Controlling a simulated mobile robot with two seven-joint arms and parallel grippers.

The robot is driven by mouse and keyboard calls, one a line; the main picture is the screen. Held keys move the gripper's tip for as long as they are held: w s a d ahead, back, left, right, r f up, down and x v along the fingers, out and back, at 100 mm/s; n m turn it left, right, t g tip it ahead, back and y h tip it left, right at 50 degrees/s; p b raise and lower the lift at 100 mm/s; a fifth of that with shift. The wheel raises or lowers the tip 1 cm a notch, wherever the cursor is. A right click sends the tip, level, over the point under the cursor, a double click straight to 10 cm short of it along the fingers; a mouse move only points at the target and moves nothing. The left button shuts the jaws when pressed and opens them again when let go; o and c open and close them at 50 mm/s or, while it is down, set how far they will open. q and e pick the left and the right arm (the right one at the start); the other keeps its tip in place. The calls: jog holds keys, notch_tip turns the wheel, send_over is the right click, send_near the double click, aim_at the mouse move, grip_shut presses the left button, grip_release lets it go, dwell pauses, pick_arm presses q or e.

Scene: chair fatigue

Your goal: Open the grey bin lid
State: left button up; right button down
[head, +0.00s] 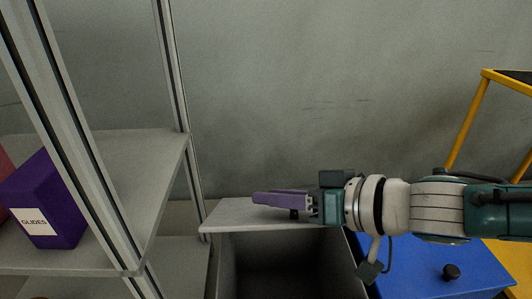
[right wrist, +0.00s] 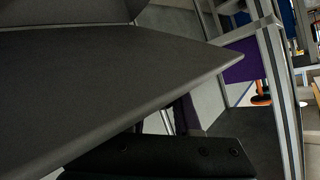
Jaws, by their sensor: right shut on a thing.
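The grey bin lid (head: 245,214) is a pale flat panel at the back of the grey bin. Below and in front of it the dark bin interior (head: 290,265) shows, so the lid is at least partly off the opening. My right gripper (head: 280,200) lies across the lid with its purple fingers pointing left. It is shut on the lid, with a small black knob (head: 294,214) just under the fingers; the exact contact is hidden. In the right wrist view a large dark panel (right wrist: 110,85), seemingly the lid, fills the left side. My left gripper is not in view.
A blue bin lid (head: 440,270) with a black knob (head: 451,272) is just right of the grey bin. A metal shelf (head: 130,170) holding a purple box (head: 45,205) stands at left. A yellow frame (head: 470,115) is at right, and a grey wall (head: 320,80) is behind.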

jog(key=c, duration=0.6)
grip_release()
jog(key=shift+s+d+r, duration=0.1)
jog(key=p+v, duration=0.6)
jog(key=v, duration=0.2)
jog(key=shift+s+d+r, duration=0.2)
jog(key=shift+d+r, duration=0.05)
jog(key=shift+s+d+r, duration=0.1)
jog(key=shift+s+d, duration=0.2)
jog(key=shift+d, duration=0.05)
